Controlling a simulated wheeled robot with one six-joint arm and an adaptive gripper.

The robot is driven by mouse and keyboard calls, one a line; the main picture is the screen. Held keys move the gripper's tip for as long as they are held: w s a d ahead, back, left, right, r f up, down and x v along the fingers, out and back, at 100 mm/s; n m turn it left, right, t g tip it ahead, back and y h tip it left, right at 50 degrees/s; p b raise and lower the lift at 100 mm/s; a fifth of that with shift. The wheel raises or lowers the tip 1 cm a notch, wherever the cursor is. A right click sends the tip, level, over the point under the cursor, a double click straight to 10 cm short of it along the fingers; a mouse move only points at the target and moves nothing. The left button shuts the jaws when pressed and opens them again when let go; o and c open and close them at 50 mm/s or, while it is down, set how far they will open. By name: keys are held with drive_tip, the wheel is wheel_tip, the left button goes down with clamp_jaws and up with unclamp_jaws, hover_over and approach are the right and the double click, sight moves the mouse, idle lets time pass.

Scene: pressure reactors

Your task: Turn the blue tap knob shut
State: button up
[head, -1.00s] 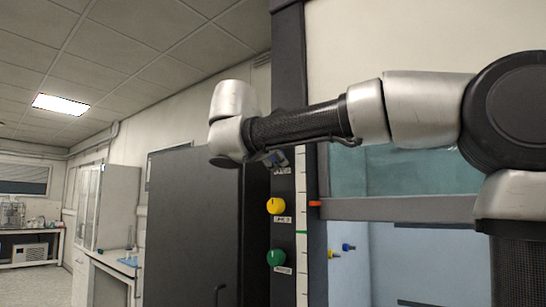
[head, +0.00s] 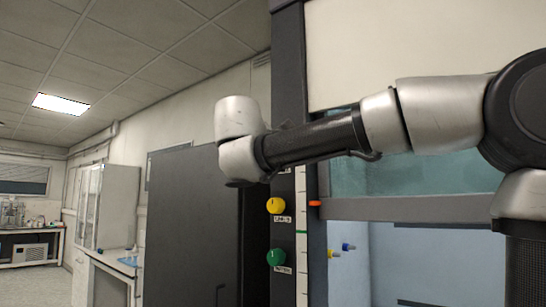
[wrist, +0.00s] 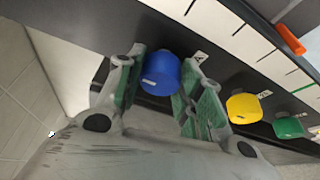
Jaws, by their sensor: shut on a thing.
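The blue tap knob (wrist: 161,73) shows in the wrist view, on a dark panel post. My gripper (wrist: 158,85) has one finger on each side of it, with green pads facing the knob, and is shut on it. In the head view the blue knob and my gripper's fingers are hidden behind my arm's wrist. How far the knob is turned is hard to tell; no pointer mark on it shows.
A yellow knob (head: 276,206) and a green knob (head: 276,257) sit below on the same post; they also show in the wrist view, right of my gripper. An orange marker (head: 314,203) sits on the scale strip (head: 301,240). A dark cabinet (head: 195,235) stands left of the post.

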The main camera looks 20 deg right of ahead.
drive_tip(key=o, duration=1)
drive_tip(key=v, duration=1.2)
